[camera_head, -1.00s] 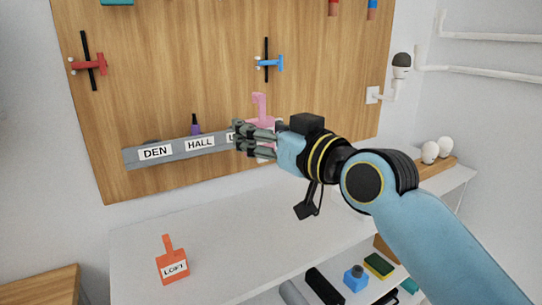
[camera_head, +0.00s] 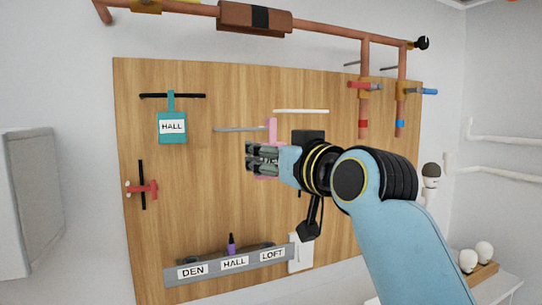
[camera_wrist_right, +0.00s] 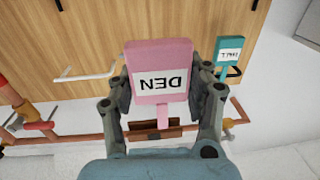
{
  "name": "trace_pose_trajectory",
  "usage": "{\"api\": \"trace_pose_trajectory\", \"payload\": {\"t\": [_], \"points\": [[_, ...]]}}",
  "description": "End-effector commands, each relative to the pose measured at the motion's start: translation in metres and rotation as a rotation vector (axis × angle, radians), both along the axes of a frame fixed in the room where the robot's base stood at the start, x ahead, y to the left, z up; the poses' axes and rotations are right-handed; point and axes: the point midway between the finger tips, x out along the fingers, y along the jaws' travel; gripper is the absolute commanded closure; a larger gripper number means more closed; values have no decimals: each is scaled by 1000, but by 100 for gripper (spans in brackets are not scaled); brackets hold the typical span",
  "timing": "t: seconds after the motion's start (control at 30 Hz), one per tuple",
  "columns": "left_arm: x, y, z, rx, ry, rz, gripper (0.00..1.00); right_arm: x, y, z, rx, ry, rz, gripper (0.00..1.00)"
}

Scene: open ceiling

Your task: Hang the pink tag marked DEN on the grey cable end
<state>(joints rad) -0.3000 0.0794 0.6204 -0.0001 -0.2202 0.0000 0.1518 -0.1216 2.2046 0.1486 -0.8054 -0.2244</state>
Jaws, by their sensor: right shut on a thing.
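The pink tag marked DEN (camera_wrist_right: 160,62) is held in my right gripper (camera_head: 262,159), its label upside down in the right wrist view. The right wrist view shows both fingers (camera_wrist_right: 161,95) closed on the tag's sides. In the head view, the pink tag's stem (camera_head: 272,130) sticks up above the fingers. The grey cable end (camera_head: 238,129) is a thin horizontal bar on the board, just left of the stem; whether they touch I cannot tell. My left gripper is not in view.
A teal HALL tag (camera_head: 172,127) hangs on a black bar (camera_head: 190,96) at upper left. A white bar (camera_head: 301,111) is above right of my gripper. A grey labelled rail (camera_head: 213,272) runs along the board's bottom. Copper pipes (camera_head: 364,90) with valves stand at right.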

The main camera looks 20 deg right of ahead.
Motion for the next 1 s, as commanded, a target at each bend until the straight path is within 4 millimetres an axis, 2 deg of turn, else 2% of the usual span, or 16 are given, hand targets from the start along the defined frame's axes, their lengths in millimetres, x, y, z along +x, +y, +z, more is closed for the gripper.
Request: {"api": "trace_pose_trajectory", "payload": {"t": [0.1,0.17,1.0], "points": [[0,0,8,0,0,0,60,0,0,2,1,2,-8,82],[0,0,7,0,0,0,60,4,0,2,0,-1,-8,82],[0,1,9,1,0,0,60,79,3,1,-1,-1,-8,82]]}}
